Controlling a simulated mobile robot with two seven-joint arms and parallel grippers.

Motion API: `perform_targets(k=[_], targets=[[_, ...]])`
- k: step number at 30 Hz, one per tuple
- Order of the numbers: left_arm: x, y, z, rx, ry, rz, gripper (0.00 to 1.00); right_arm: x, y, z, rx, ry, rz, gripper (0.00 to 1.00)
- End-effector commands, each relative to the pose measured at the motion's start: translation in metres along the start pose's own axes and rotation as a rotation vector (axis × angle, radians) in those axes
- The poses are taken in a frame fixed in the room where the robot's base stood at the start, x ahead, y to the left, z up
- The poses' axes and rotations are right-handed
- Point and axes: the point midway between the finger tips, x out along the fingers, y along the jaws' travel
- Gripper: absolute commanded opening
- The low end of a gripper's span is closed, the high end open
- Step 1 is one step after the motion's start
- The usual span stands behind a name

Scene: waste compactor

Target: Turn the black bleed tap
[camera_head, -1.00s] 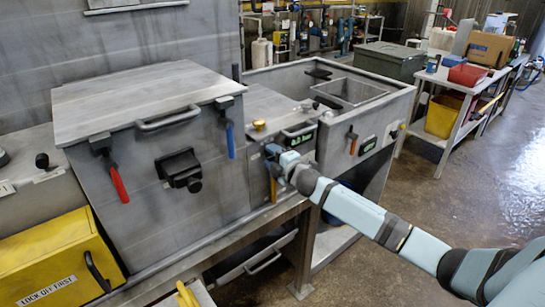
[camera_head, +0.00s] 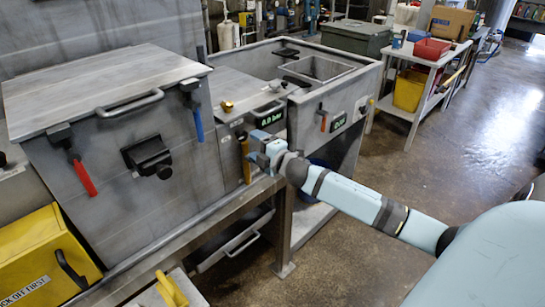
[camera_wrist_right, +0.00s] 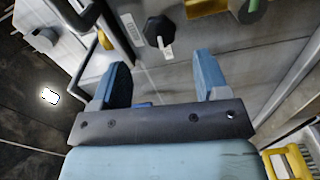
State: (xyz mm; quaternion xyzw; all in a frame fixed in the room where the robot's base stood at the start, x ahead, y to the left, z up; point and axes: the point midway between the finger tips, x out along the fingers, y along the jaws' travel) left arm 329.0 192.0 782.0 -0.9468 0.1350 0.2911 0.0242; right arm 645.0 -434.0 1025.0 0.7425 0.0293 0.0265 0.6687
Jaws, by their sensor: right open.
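In the right wrist view a black knob with a white tag (camera_wrist_right: 160,32) sits on the grey metal panel, apparently the bleed tap. It lies ahead of my right gripper (camera_wrist_right: 160,78), roughly in line with the space between the fingers and clear of them. The blue fingers are apart with nothing between them. In the head view my right gripper (camera_head: 262,152) is in front of the panel below the green pressure display (camera_head: 258,122), just right of a yellow handle (camera_head: 244,160). The tap cannot be made out there, likely hidden by the gripper. My left gripper is out of view.
A grey lidded box with red (camera_head: 84,177) and blue (camera_head: 198,123) levers stands to the left. An open metal basin (camera_head: 345,85) is behind, with an orange-handled lever (camera_head: 323,120) on its front. A frame rail (camera_head: 205,235) runs below the panel. Wet floor at right is open.

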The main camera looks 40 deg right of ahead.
Motion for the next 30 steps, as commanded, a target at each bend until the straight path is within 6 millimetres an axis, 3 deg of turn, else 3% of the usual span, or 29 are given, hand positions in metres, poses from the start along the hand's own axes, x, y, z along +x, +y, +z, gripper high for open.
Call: perform_targets(k=[6, 12, 30], targets=[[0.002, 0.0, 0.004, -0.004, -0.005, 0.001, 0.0, -0.045, -0.002, 0.0, -0.001, 0.0, -0.003, 0.68], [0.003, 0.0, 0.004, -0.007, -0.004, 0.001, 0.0, -0.068, -0.001, 0.0, 0.0, 0.0, -0.001, 0.68], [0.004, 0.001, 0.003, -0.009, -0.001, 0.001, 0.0, -0.075, 0.0, 0.0, 0.0, 0.0, 0.0, 0.68]])
